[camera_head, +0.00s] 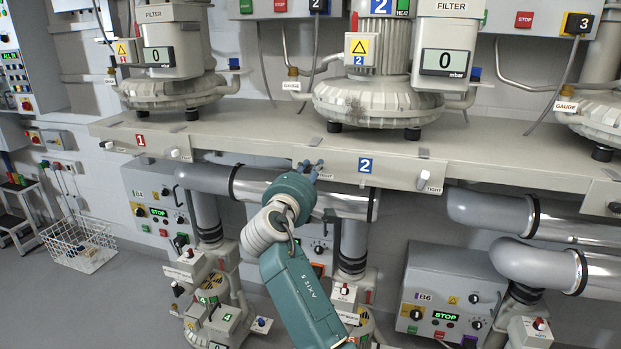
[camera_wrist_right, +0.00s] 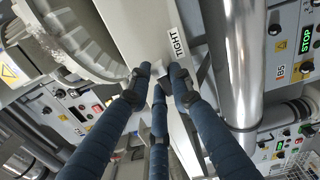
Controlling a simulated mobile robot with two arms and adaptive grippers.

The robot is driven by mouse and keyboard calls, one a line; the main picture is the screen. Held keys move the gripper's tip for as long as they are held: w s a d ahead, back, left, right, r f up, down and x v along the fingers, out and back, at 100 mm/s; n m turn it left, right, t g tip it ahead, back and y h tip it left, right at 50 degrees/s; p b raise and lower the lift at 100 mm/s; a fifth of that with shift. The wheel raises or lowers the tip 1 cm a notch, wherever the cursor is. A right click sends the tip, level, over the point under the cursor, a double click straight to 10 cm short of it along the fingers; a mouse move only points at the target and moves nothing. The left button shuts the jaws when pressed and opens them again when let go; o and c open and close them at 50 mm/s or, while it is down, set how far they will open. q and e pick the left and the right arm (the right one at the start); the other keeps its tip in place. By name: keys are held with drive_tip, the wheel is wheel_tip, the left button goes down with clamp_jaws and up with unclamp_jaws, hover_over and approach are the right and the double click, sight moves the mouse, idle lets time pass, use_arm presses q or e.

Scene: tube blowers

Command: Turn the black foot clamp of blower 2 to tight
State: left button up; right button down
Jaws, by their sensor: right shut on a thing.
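Blower 2 (camera_head: 375,101) stands on the shelf above the blue "2" plate (camera_head: 365,165). My right gripper (camera_head: 308,168) is at the shelf's front edge, left of that plate. In the wrist view its three blue fingers close together (camera_wrist_right: 160,76) beside a "TIGHT" label (camera_wrist_right: 178,43). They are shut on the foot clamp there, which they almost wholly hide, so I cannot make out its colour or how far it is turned. Another clamp, with a white knob (camera_head: 424,176), sits right of the plate by its own "TIGHT" label. My left gripper is not in view.
Thick metal pipes (camera_head: 265,187) run just under the shelf (camera_head: 255,135), close to my right arm. Control boxes such as B6 (camera_head: 450,295) stand below. Blower 1 (camera_head: 170,90) is to the left, and a wire basket (camera_head: 80,243) stands on the floor.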

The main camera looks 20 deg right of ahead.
drive_tip(key=shift+f+m+b, duration=0.25)
drive_tip(key=shift+m+b, duration=0.25)
drive_tip(key=shift+m, duration=0.3)
drive_tip(key=c, duration=1.5)
unclamp_jaws()
drive_tip(key=shift+c, duration=0.2)
wheel_tip(320, 180, up, 10)
drive_tip(key=shift+d, duration=0.1)
